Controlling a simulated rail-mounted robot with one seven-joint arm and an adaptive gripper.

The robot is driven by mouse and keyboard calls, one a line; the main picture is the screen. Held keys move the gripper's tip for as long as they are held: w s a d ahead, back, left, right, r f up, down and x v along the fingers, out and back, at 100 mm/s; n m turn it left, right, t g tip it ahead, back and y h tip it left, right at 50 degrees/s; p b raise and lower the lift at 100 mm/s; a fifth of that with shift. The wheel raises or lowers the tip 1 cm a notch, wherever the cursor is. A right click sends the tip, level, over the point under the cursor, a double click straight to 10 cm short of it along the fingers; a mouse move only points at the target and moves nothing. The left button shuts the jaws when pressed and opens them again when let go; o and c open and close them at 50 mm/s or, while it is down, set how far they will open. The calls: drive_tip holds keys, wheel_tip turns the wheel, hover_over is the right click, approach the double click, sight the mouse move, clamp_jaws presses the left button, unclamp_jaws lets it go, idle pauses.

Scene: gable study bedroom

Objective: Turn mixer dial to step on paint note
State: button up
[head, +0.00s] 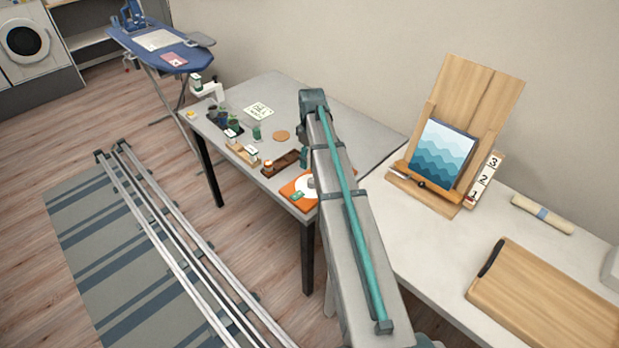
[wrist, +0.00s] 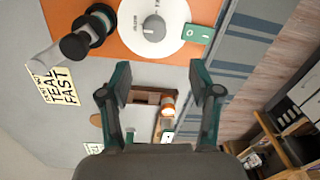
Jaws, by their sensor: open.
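The mixer dial is a grey knob (wrist: 152,29) on a white disc (wrist: 172,46) on an orange base, at the top of the wrist view. "SLOW" shows upside down beside the knob; other marks are too cut off or small to read, and I cannot tell the knob's setting. In the head view the orange base (head: 287,190) is partly hidden by my arm. A cream note (wrist: 54,88) reading "...EAL FAST" lies left in the wrist view, partly covered by a black-and-grey part (wrist: 76,46). My gripper (wrist: 159,80) is open and empty, apart from the knob.
A green tag (wrist: 198,33) lies beside the disc. A brown tray (head: 283,163) with an orange-and-white jar stands close by. Another note (head: 259,110), a green cup and a round coaster (head: 281,135) are farther back. An easel (head: 420,185) stands on the right table.

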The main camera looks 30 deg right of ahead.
sight(311, 180)
drive_tip(key=f+p, duration=0.1)
drive_tip(key=f, duration=0.2)
drive_tip(key=f+p, duration=0.1)
drive_tip(key=f, duration=0.2)
drive_tip(key=f+p, duration=0.1)
drive_tip(key=f, duration=0.3)
drive_tip(key=shift+d+f, duration=0.1)
drive_tip(key=shift+d, duration=0.2)
drive_tip(key=shift+s, duration=0.1)
drive_tip(key=c, duration=1.1)
drive_tip(key=shift+c, duration=0.2)
